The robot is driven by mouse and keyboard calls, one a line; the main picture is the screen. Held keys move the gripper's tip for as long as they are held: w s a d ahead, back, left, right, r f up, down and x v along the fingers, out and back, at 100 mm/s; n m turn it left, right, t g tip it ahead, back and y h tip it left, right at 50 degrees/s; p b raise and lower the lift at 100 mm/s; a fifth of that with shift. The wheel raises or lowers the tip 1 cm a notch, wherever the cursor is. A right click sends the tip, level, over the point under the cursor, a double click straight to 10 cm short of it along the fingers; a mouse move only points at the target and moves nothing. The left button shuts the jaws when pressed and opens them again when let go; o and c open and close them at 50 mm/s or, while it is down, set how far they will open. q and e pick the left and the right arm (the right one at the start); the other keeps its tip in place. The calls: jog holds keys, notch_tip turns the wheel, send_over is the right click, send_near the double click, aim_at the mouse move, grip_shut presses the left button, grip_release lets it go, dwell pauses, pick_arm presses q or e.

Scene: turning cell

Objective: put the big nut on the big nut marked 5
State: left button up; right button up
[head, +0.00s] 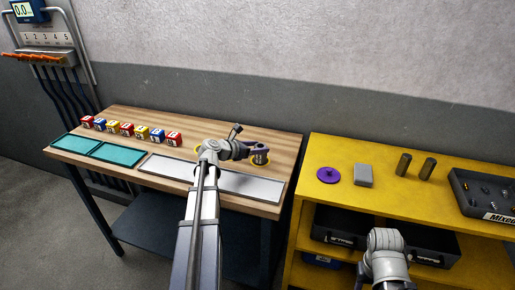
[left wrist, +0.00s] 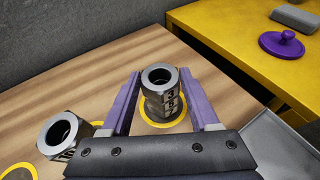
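A dark hex nut (left wrist: 160,78) sits on top of another nut (left wrist: 163,108) in the left wrist view, the two roughly in line and upright. The stack stands inside a yellow ring on the wooden bench, and also shows in the head view (head: 260,155). My right gripper is out of view.
Several coloured cubes (head: 127,129), teal mats (head: 111,153) and a pale strip (head: 247,185) lie on the bench. A yellow shelf (head: 335,150) at right bears a purple lidlike disc (head: 328,175), a grey block (head: 363,175), dark cylinders (head: 403,164) and a parts tray (head: 461,200).

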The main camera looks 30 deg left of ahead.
pick_arm(q)
jog(key=o, duration=0.4)
jog(key=shift+c, duration=0.2)
jog(key=shift+r, duration=0.2)
jog(key=p+v, duration=0.5)
jog(key=v, duration=0.7)
jog(key=shift+d, duration=0.1)
